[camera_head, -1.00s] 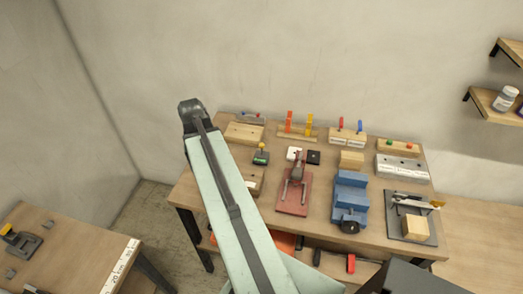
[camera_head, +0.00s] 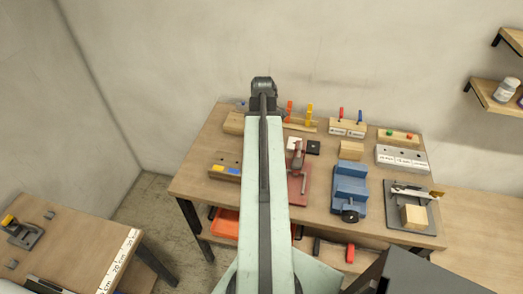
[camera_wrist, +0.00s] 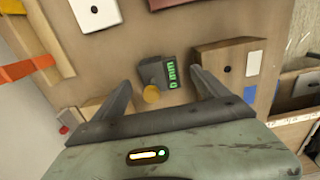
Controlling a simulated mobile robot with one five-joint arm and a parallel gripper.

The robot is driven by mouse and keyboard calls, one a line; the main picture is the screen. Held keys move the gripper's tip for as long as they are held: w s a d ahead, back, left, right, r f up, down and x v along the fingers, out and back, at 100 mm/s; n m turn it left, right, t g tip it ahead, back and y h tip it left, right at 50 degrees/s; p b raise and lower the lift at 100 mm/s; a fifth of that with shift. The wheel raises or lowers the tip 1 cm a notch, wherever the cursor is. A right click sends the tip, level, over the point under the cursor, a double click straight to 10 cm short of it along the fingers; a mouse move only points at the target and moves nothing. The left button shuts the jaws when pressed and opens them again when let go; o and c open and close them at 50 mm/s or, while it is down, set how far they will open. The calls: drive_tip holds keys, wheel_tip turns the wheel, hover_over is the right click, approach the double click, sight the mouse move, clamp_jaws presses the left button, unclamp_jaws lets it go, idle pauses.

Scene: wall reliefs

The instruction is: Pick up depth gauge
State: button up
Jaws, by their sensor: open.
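The depth gauge (camera_wrist: 152,72) shows in the wrist view as a small dark block with a green "0 mm" display and a round yellow knob. It sits on the wooden workbench (camera_wrist: 95,62). My gripper (camera_wrist: 160,79) is open, with one finger to the left of the gauge and one to the right. Nothing is between the fingers in its grasp; whether they are level with the gauge I cannot tell. In the head view my arm hides the gauge and the gripper.
A wooden block with blue and yellow inserts (camera_wrist: 229,65) lies close right of the gauge. A white square plate (camera_wrist: 95,12) and an orange piece (camera_wrist: 16,70) lie left. In the head view a blue stepped vise (camera_head: 350,188) and a red-based clamp (camera_head: 298,185) stand right of my arm.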

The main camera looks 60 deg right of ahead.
drive_tip(key=f+b, duration=0.4)
drive_tip(key=f, duration=0.1)
drive_tip(key=shift+w+f+b, duration=0.15)
drive_tip(key=shift+w+b, duration=0.2)
drive_tip(key=shift+r, duration=0.2)
drive_tip(key=c, duration=1.6)
drive_tip(key=shift+c, duration=0.2)
drive_tip(key=shift+r+p, duration=0.15)
drive_tip(key=shift+p, duration=0.15)
